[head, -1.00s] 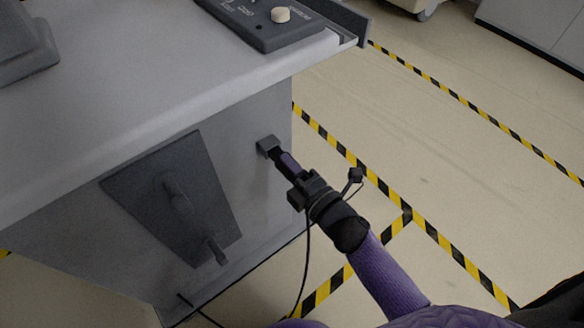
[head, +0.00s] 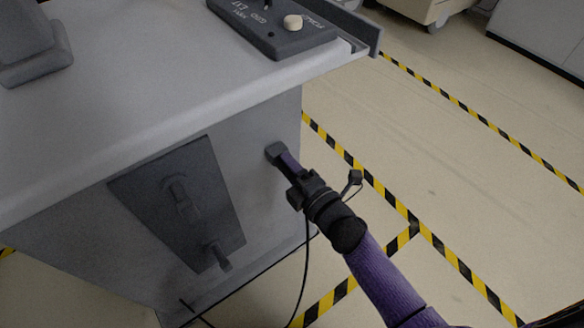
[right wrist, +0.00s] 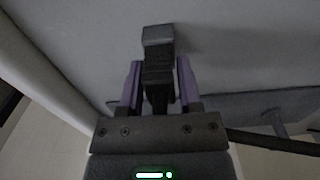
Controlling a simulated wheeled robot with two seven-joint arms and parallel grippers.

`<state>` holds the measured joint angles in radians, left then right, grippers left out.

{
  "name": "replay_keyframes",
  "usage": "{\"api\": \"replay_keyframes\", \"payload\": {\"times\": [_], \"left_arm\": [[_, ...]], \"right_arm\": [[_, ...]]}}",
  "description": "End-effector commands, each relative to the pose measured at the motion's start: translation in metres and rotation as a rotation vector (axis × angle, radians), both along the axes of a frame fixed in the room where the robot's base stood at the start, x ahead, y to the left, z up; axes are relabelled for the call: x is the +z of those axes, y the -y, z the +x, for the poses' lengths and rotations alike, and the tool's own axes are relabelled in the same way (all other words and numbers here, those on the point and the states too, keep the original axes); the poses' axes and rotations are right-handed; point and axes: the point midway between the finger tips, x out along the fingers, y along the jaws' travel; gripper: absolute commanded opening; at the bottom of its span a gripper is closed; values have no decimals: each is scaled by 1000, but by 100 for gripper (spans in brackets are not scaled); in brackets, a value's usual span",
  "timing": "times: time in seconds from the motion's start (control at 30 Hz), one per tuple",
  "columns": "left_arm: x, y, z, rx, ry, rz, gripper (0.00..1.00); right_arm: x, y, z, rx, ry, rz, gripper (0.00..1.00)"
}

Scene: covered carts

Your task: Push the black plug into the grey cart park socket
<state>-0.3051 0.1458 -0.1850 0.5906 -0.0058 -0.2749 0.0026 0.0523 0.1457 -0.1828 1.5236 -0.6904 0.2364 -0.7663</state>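The grey socket (head: 276,152) is a small block sticking out of the cart's side wall, near its right edge. It also shows in the right wrist view (right wrist: 158,37). My right gripper (head: 288,160) is right up against the socket. In the right wrist view its purple fingers flank the black plug (right wrist: 157,76), shut on it. The plug is in line with the socket and meets its face, with no gap that I can see. In the head view the fingers mostly hide the plug. How deep it sits is hidden. My left gripper is not in view.
A black cable (head: 305,262) hangs below my right gripper. The cart's side has a dark panel (head: 150,205) with a handle left of the socket. A control box (head: 275,30) sits on the cart top (head: 150,85). Open floor (head: 440,150) with yellow-black tape lies to the right.

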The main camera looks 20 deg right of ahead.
Motion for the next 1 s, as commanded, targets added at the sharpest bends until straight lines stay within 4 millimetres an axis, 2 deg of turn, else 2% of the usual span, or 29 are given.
{"api": "replay_keyframes", "payload": {"times": [0.03, 0.1, 0.13, 0.43, 0.57, 0.8, 1.0], "left_arm": [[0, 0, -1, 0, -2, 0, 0], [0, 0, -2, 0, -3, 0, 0], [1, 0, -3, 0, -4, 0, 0], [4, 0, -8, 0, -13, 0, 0], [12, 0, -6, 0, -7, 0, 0], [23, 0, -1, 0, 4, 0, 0], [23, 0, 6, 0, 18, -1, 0]], "right_arm": [[0, 0, 0, 0, 0, 0, 56], [0, 0, 0, 0, 0, 0, 71], [0, 0, 0, 0, 0, 0, 74], [1, 2, -6, -1, -1, 1, 74], [2, 10, -28, -2, -4, 1, 74], [2, 29, -79, -1, -2, 0, 74], [0, 34, -94, 0, 0, 1, 74]]}}
